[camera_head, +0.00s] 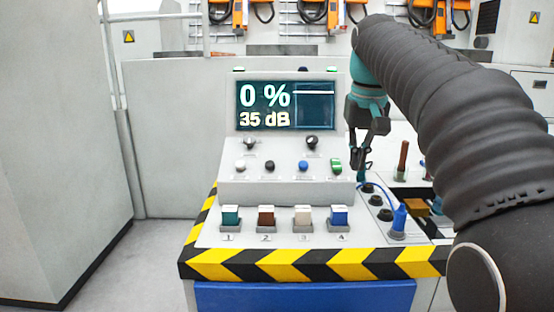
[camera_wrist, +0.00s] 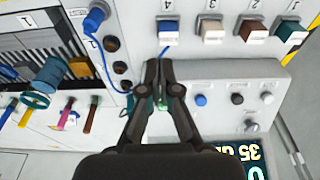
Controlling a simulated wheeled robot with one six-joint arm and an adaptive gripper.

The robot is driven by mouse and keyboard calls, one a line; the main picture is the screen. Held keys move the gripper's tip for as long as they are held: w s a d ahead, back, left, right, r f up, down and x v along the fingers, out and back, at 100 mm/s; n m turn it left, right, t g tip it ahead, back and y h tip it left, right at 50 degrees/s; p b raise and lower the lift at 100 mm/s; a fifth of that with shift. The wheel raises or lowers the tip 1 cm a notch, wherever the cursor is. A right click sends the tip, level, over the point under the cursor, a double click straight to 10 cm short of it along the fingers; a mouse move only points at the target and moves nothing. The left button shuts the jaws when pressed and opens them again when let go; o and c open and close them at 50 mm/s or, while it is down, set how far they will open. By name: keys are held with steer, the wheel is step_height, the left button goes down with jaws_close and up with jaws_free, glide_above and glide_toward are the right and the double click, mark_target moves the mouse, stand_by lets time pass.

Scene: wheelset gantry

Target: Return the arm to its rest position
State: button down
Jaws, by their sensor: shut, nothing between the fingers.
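My gripper (camera_head: 361,170) hangs from my dark, ribbed arm at the right of the head view, just right of the console's display. In the wrist view my gripper (camera_wrist: 158,64) points at the console, with its two dark fingers together and nothing held. The console (camera_head: 276,190) has a screen (camera_head: 286,106) reading 0 % and 35 dB. The fingertips overlap the console near a green button (camera_wrist: 160,104) in the wrist view; I cannot tell how far above the surface they are.
Several coloured numbered blocks (camera_head: 231,218) line the console's front, above a yellow-black striped edge (camera_head: 300,265). A blue plug (camera_head: 399,218) with a cable stands at the right. A grey cabinet (camera_head: 60,130) is at the left.

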steer(key=s+f+t, duration=0.3)
steer(key=s+f, duration=2)
steer(key=s, duration=0.1)
steer(key=shift+f, duration=0.2)
steer(key=shift+a, duration=0.1)
steer(key=w+r+t+b, duration=0.6)
steer(key=w+r+b, duration=0.5)
steer(key=w+r, duration=1.5)
steer(key=shift+w+d+t, duration=0.2)
steer(key=shift+w+t, duration=0.1)
steer(key=shift+w, duration=1.4)
